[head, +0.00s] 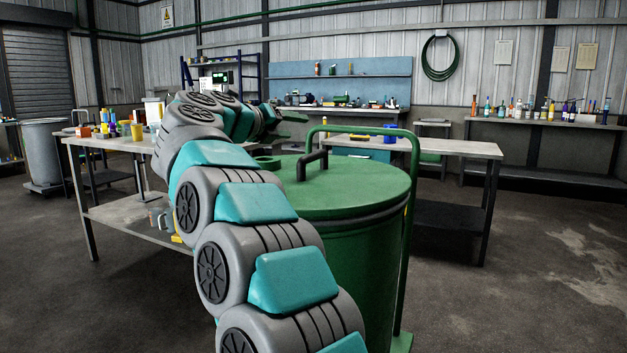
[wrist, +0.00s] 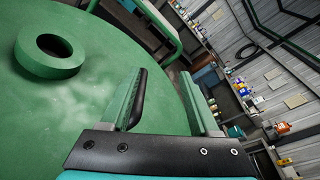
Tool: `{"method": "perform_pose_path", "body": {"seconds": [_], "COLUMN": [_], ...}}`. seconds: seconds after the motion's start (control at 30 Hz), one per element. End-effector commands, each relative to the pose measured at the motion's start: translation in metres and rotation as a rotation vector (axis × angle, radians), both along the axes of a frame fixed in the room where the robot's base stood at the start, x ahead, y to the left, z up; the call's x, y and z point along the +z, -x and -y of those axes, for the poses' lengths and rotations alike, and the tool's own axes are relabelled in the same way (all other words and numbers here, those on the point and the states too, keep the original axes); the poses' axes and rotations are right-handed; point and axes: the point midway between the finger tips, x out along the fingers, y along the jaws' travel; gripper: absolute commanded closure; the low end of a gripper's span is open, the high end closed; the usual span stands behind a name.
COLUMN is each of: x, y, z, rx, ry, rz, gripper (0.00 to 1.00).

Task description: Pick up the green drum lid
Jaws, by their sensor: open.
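The green drum lid (head: 355,190) sits flat on top of the green drum (head: 365,270). It has a dark raised handle (head: 312,163) and a round green ring (head: 267,162) on its top. In the wrist view the lid (wrist: 90,100) fills the left side, with the ring (wrist: 50,58) at upper left. My gripper (head: 296,116) is above and behind the lid's far left edge, partly hidden by my arm.
A green cart rail (head: 412,200) rises beside the drum on the right and over its back. A cluttered workbench (head: 110,143) stands behind left, and a table (head: 460,147) behind right. The floor at right (head: 530,270) is clear.

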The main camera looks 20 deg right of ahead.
Motion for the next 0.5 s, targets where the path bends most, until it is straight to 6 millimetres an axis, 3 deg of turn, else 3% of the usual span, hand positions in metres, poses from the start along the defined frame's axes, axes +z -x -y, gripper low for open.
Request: {"method": "perform_pose_path", "body": {"seconds": [0.1, 0.2, 0.5], "x": [-0.033, -0.049, -0.062], "y": [0.008, 0.013, 0.004], "z": [0.0, 0.001, 0.023], "rx": [-0.081, -0.12, -0.133], "ry": [-0.122, -0.177, -0.194], "rz": [-0.008, -0.019, -0.022], "gripper": [0.38, 0.38, 0.38]}}
